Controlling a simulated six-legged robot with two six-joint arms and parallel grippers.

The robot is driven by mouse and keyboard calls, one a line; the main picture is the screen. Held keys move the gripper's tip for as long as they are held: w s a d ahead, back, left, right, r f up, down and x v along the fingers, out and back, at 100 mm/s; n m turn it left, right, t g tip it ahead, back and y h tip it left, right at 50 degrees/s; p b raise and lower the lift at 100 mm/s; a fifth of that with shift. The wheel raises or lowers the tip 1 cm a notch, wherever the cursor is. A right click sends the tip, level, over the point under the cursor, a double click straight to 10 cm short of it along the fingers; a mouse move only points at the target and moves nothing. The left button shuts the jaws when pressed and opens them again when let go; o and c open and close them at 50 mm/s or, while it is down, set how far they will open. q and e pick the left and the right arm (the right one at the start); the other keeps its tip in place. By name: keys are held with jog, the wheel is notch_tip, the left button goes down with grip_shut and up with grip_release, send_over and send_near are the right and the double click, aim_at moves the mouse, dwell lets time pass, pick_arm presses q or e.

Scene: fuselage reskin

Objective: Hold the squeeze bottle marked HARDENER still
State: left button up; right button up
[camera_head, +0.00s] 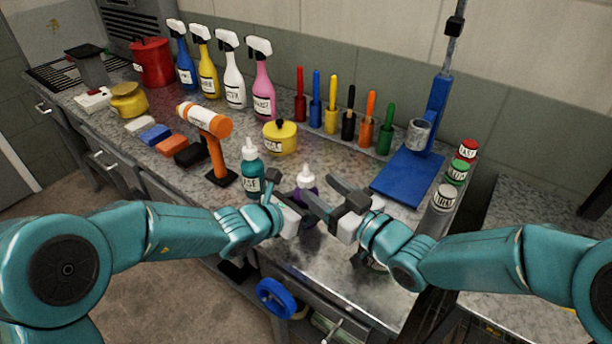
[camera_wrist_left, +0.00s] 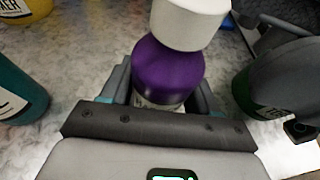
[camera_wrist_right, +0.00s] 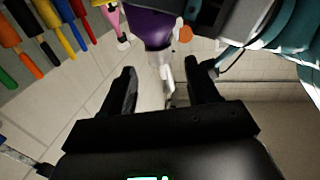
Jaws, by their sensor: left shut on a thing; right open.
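A purple squeeze bottle (camera_head: 306,187) with a white cap and nozzle stands at the bench's front. Its label is mostly hidden and I cannot read it. My left gripper (camera_head: 288,200) is shut on its body; in the left wrist view the purple bottle (camera_wrist_left: 168,72) sits between the fingers. My right gripper (camera_head: 322,194) is open, just right of the bottle. In the right wrist view the purple bottle (camera_wrist_right: 150,26) is at the top, its white nozzle (camera_wrist_right: 166,72) showing between the spread fingers, with no clear grip.
A teal bottle (camera_head: 251,172) stands close left of my left gripper. An orange hammer-shaped tool (camera_head: 212,140), yellow pot (camera_head: 280,137) and several spray bottles stand behind. A blue stand (camera_head: 408,176) and small jars (camera_head: 446,197) are to the right. A dark green container (camera_wrist_left: 243,92) is near my right gripper.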

aim_at(312, 182)
jog(key=x, duration=0.5)
jog(key=shift+w+a, duration=0.15)
jog(key=shift+w, duration=0.05)
jog(key=c, duration=1)
